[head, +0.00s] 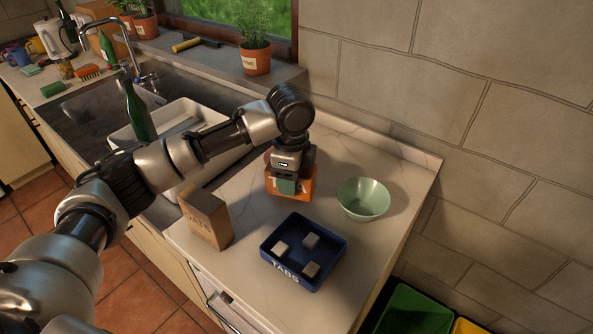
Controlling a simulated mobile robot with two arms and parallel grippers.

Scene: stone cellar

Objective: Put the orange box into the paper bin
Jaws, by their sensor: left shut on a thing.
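The orange box (305,186) stands on the pale worktop, near the wall. My left gripper (287,185) points down at it and is shut on it; the gripper hides much of the box's upper part. The box appears to rest on the worktop, though its contact edge is hard to make out. Below the worktop's right end, a dark bin with a green rim (417,312) and a yellow-edged bin (467,327) show at the bottom edge, both cut off. I cannot read a paper label on either one. My right gripper is not in view.
A green bowl (363,199) stands just right of the orange box. A blue tray (333,262) with several pale blocks and a brown carton (206,218) stand in front. A sink with a white tub (172,113) and green bottle (139,112) lies left.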

